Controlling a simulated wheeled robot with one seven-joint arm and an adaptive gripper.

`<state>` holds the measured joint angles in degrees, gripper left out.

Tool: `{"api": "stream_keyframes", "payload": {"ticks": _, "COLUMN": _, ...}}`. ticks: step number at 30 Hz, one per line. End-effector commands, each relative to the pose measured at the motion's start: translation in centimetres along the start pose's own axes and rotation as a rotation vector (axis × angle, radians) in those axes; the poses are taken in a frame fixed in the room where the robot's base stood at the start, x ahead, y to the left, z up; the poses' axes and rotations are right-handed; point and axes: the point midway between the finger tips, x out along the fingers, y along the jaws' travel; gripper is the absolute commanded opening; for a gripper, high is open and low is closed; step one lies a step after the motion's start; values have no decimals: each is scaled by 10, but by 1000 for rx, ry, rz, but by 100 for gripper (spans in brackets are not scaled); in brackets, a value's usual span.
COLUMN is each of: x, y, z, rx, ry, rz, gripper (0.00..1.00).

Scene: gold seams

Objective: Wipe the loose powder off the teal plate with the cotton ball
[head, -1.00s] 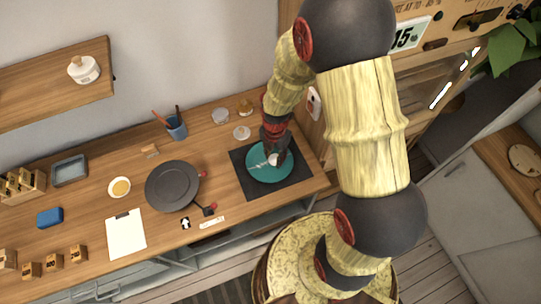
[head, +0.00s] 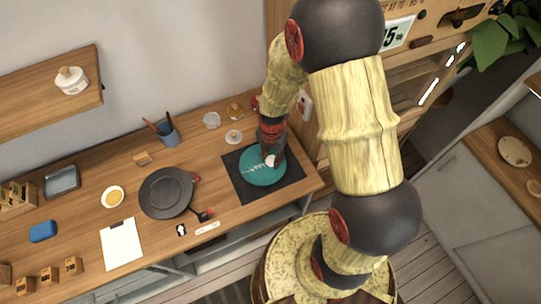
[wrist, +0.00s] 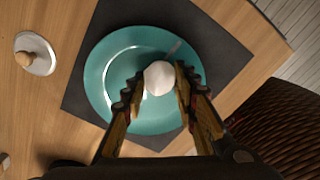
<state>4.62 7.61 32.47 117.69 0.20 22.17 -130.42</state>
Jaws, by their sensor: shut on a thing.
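The teal plate (head: 262,177) lies on a dark square mat (head: 237,182) on the wooden counter. It also shows in the wrist view (wrist: 97,84). My gripper (head: 271,157) is over the plate's upper right part. In the wrist view my gripper (wrist: 158,90) is shut on a white cotton ball (wrist: 158,77), which sits between the fingertips over the plate. The cotton ball also shows in the head view (head: 270,161). Pale streaks show on the plate; whether they are powder or seams I cannot tell. Whether the ball touches the plate is unclear.
A small white lid with a knob (wrist: 35,54) stands left of the mat. A dark pan (head: 167,192), a blue pen cup (head: 168,135), a clipboard (head: 121,243) and a small yellow-filled dish (head: 112,197) stand further left. A dark woven thing (wrist: 275,130) is right of the gripper.

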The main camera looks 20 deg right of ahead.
Motion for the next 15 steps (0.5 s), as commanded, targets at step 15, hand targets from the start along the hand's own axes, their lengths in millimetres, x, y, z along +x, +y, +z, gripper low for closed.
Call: {"api": "stream_keyframes", "payload": {"ticks": 15, "x": -1, "y": 2, "z": 1, "rx": 0, "ry": -1, "rz": 1, "gripper": 9}}
